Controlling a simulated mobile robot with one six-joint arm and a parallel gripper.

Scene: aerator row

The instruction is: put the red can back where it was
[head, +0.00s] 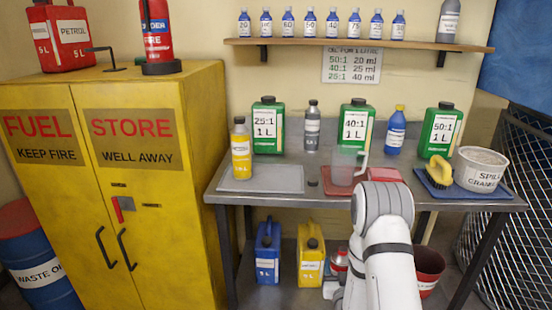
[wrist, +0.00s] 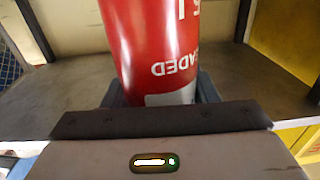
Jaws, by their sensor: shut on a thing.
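The red can (head: 338,261) is under the bench, by the lower shelf, partly hidden by the bench and my white arm. In the wrist view the red can (wrist: 155,45) fills the upper middle, its white lettering upside down. My gripper (wrist: 158,92) is shut on it, with a dark finger at each side. In the head view my gripper (head: 331,287) is only partly visible. Whether the can touches the lower shelf (wrist: 70,80) cannot be told.
A yellow can (head: 311,264) and a blue can (head: 267,254) stand left of the red can. A red bucket (head: 428,268) stands right of my arm. The bench top (head: 318,205) above holds several bottles and mats. A yellow cabinet (head: 190,200) stands left.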

